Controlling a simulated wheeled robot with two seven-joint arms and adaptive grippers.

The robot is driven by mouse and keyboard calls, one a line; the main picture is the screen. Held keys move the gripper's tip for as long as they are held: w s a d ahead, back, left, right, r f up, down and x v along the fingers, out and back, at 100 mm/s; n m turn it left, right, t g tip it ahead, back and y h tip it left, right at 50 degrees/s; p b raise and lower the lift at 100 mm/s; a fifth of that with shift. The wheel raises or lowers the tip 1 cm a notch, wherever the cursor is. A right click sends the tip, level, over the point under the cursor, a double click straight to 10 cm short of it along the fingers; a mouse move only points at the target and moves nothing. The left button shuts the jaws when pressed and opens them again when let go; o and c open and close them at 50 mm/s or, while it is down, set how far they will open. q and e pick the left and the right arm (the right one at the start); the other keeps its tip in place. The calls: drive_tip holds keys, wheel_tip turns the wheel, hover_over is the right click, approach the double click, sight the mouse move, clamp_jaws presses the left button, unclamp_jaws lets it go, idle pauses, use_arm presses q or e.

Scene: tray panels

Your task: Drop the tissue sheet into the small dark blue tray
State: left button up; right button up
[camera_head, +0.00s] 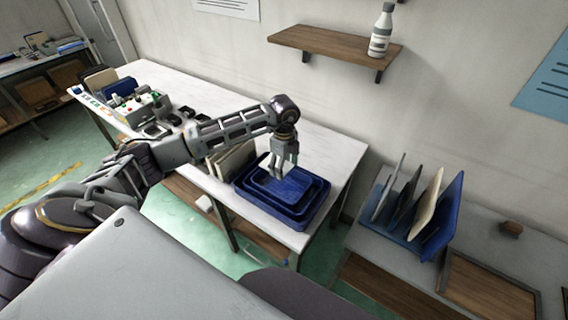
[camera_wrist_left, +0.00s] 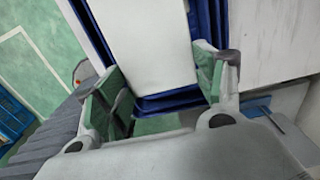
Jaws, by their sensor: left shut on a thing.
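Dark blue trays (camera_head: 268,213) sit nested on the white table, the small dark blue tray (camera_head: 297,193) innermost. My left gripper (camera_head: 281,174) points down over the small tray; I cannot tell the exact gap between them. In the left wrist view, my left gripper (camera_wrist_left: 160,85) is shut on a flat white sheet, which I take to be the tissue sheet (camera_wrist_left: 150,45). It stretches away between the fingers, with blue tray walls behind it. I cannot make out the sheet in the head view. My right gripper is not in view.
Pale upright panels (camera_head: 232,160) stand just left of the trays. A rack of panels (camera_head: 425,205) stands on the grey counter at the right. A wall shelf (camera_head: 330,45) with a bottle (camera_head: 381,32) hangs behind. The table right of the trays (camera_head: 342,160) is clear.

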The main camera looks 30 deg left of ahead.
use_arm(q)
drive_tip(key=shift+f+b, duration=0.5)
drive_tip(key=shift+f, duration=0.5)
drive_tip(key=o, duration=0.7)
drive_tip(key=shift+o, duration=0.2)
wheel_tip(320, 180, up, 12)
idle(1.1)
